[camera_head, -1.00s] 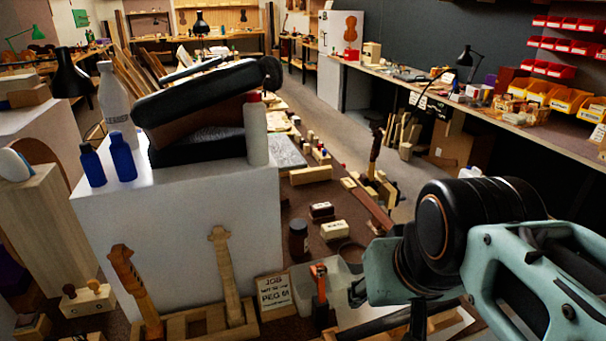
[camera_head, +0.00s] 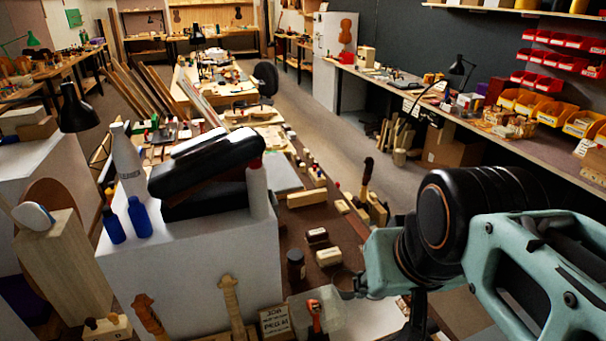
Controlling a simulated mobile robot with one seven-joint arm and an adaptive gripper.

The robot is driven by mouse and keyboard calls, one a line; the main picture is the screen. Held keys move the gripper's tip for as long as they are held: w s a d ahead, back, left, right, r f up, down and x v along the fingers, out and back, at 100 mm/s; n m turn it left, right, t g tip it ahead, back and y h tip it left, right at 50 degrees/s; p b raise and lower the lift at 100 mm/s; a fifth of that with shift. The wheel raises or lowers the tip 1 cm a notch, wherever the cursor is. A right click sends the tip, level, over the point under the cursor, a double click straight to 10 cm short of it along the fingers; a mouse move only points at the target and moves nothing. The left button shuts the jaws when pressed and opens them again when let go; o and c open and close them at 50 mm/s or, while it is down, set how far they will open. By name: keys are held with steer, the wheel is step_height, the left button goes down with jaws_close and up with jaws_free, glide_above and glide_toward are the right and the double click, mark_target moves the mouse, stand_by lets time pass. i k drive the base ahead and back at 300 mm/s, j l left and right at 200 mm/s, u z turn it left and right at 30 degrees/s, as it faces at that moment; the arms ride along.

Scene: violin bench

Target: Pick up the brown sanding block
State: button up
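A small dark brown block with a pale label on top (camera_head: 317,240), which looks like the brown sanding block, lies on the brown bench top in the middle of the view. A paler, cream block (camera_head: 329,257) lies just in front of it. My teal and black arm reaches in from the right. What looks like part of my gripper (camera_head: 418,312) shows dark below the wrist, to the right of and nearer than the blocks. Its fingertips cannot be made out, and neither can whether it is open or shut.
A dark jar (camera_head: 296,265) stands left of the blocks, and a clear tub (camera_head: 330,300) is in front. A white box (camera_head: 180,275) on the left bears bottles and a black case. A handled tool (camera_head: 366,175) stands upright behind the blocks.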

mark_target(317, 236)
steer(key=l+z, duration=0.35)
steer(key=i+l+z, duration=0.2)
steer(key=l+z, duration=0.2)
steer(key=i+l+z, duration=0.25)
steer(key=l+z, duration=0.15)
steer(key=i+l+z, duration=0.35)
steer(key=i+l, duration=0.3)
steer(key=i, duration=0.15)
steer(key=i+l, duration=0.25)
steer(key=i, duration=0.15)
steer(key=i+u, duration=0.2)
steer(key=u, duration=0.15)
steer(key=i+u, duration=0.15)
steer(key=u, duration=0.25)
steer(key=i+u, duration=0.2)
steer(key=u, duration=0.15)
steer(key=i+u, duration=0.15)
steer(key=u, duration=0.25)
steer(key=i+u, duration=0.2)
steer(key=u, duration=0.15)
steer(key=i+u, duration=0.15)
steer(key=u, duration=0.25)
steer(key=i+u, duration=0.45)
steer(key=u, duration=0.25)
steer(key=i+l+u, duration=0.1)
steer(key=i+u, duration=0.25)
steer(key=i+l+u, duration=0.35)
steer(key=u, duration=0.2)
steer(key=i+l, duration=0.05)
steer(key=i, duration=0.05)
